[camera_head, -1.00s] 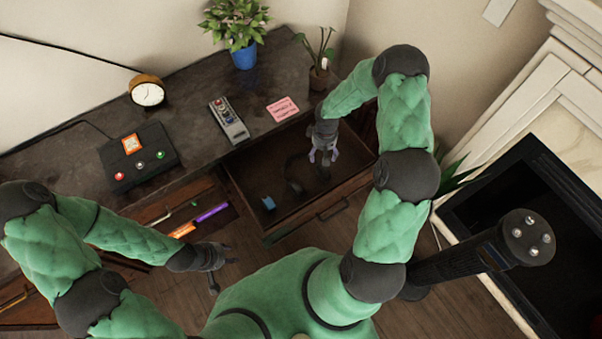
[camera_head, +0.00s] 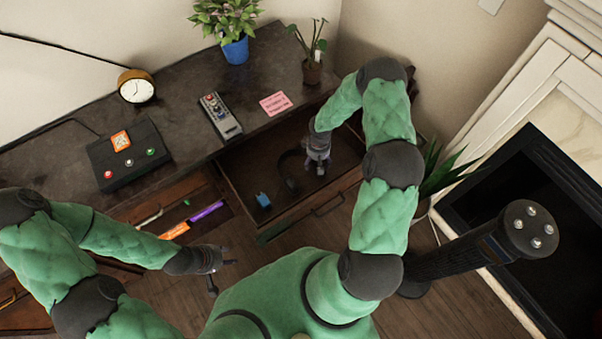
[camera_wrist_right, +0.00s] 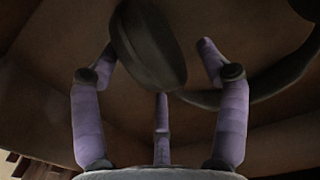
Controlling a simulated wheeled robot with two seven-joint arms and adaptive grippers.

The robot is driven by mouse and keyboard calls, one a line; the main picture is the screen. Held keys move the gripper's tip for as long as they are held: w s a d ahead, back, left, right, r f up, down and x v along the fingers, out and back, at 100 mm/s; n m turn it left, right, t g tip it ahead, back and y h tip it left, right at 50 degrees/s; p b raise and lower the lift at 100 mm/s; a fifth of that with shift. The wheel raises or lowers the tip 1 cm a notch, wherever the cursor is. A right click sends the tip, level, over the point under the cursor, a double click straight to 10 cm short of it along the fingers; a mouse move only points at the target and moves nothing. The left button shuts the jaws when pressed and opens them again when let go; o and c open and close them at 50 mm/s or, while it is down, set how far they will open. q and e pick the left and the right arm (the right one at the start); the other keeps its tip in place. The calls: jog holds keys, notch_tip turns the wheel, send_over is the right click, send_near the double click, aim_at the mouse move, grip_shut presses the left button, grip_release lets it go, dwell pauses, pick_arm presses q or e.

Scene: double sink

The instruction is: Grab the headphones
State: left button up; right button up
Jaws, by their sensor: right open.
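Dark headphones (camera_head: 286,170) lie in the open drawer (camera_head: 240,187) below the desk top. In the right wrist view, a large dark ear cup (camera_wrist_right: 150,45) sits between and beyond my fingertips, with a curved band running off to the right. My right gripper (camera_head: 319,168) is inside the drawer, just right of the headphones. In its wrist view the gripper (camera_wrist_right: 160,70) has its fingers spread, with the ear cup close to the left fingertip; I cannot tell whether they touch. My left gripper (camera_head: 228,262) is away from the headphones, over the floor in front of the left drawer.
A small blue object (camera_head: 263,200) lies in the same drawer. The left drawer (camera_head: 165,215) is open with orange and purple items. A clock (camera_head: 137,88), a button box (camera_head: 128,153), a remote (camera_head: 219,115), a pink note (camera_head: 275,103) and two plants stand on the desk.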

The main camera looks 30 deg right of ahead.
jog(key=shift+f, duration=0.45)
jog(key=c, duration=1.4)
jog(key=shift+r, duration=0.1)
